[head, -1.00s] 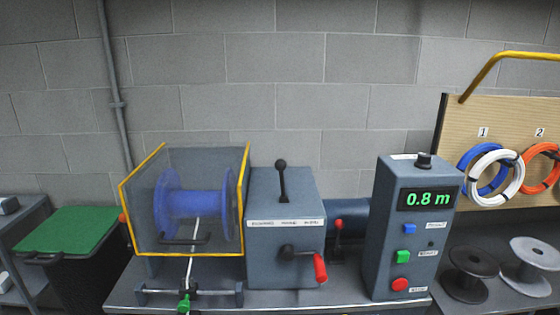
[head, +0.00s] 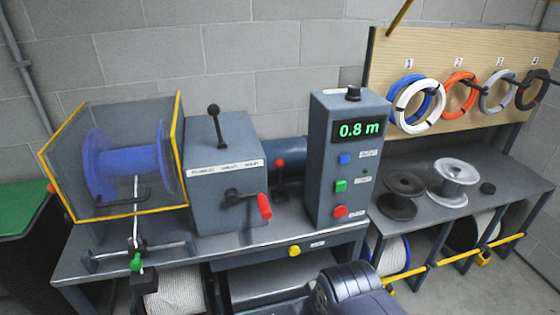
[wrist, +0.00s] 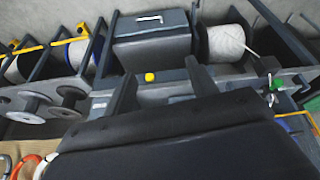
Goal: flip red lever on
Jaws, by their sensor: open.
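The red lever (head: 280,178) is a short dark stem with a red knob, standing upright in front of the blue motor, between the grey gearbox (head: 222,185) and the control box (head: 345,165). I cannot make it out in the wrist view. A crank with a red handle (head: 264,205) and a black-knobbed lever (head: 214,112) are on the gearbox. My gripper (wrist: 162,85) is open and empty in the wrist view, pointing toward the bench's front and underside. Its fingertips are outside the head view, where only part of my arm shows at the bottom.
The bench (head: 250,245) has a yellow knob (head: 294,250) on its front edge. A blue reel sits behind a yellow-edged guard (head: 115,215). The control box reads 0.8 m. At right stand a shelf with empty spools (head: 453,185) and a board of cable coils (head: 420,103).

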